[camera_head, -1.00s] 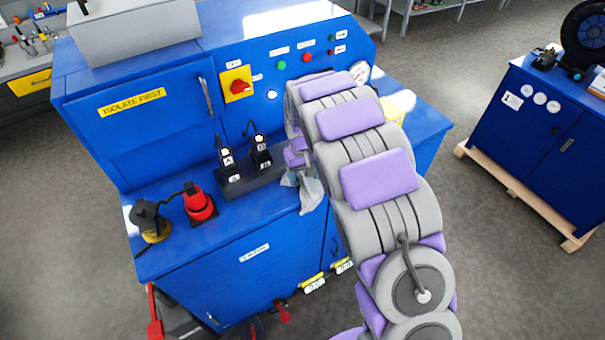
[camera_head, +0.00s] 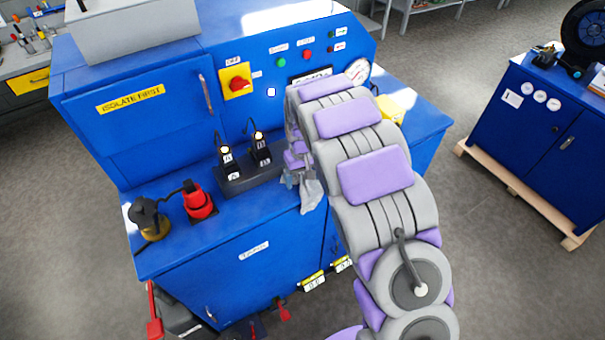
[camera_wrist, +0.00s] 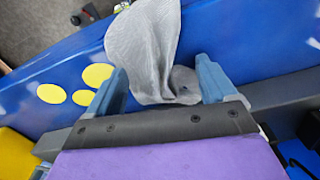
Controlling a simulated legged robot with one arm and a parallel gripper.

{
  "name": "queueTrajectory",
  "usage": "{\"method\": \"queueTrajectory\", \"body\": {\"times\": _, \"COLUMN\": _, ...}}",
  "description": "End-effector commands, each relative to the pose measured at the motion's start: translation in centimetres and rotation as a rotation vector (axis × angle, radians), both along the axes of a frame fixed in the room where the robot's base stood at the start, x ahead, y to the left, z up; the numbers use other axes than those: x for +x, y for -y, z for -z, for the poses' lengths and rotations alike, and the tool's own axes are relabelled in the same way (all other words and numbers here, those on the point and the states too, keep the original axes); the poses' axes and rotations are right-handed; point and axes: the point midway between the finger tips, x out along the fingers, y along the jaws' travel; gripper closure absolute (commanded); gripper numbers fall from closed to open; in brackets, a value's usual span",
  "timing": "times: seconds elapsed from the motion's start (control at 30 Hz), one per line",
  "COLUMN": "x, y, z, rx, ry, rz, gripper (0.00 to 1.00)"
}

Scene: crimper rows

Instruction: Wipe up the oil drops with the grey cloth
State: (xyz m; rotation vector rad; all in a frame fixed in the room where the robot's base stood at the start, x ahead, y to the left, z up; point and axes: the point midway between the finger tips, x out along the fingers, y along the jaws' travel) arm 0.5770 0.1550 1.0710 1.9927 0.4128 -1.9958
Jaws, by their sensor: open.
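The grey cloth (camera_wrist: 150,48) lies draped over the edge of the blue bench in the wrist view, with a fold between my fingers. In the head view its hanging end (camera_head: 311,194) shows below my gripper (camera_head: 299,176). My gripper (camera_wrist: 162,82) is open, with one blue-grey finger on either side of the cloth. Three flat yellow oil drops (camera_wrist: 83,97) are on the blue surface left of the fingers in the wrist view. My arm hides them in the head view.
A dark rack with two black units (camera_head: 246,172) stands left of my gripper. A red connector (camera_head: 199,202) and a dark one with a yellow base (camera_head: 150,220) are further left. A yellow block (camera_head: 398,103) is beyond my arm. The control panel rises behind.

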Motion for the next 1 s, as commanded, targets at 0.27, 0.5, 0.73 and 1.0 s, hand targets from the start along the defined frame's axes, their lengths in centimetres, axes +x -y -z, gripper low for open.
{"method": "queueTrajectory", "body": {"times": 0.27, "x": -0.01, "y": -0.01, "z": 0.06, "rx": -0.001, "ry": -0.002, "rz": 0.000, "gripper": 0.29}}
{"method": "queueTrajectory", "body": {"times": 0.5, "x": -0.02, "y": -0.04, "z": 0.07, "rx": -0.001, "ry": -0.002, "rz": 0.000, "gripper": 0.42}}
{"method": "queueTrajectory", "body": {"times": 0.73, "x": -0.01, "y": -0.05, "z": 0.09, "rx": -0.001, "ry": -0.002, "rz": 0.000, "gripper": 0.54}}
{"method": "queueTrajectory", "body": {"times": 1.0, "x": -0.01, "y": -0.05, "z": 0.11, "rx": -0.001, "ry": -0.003, "rz": 0.000, "gripper": 0.69}}
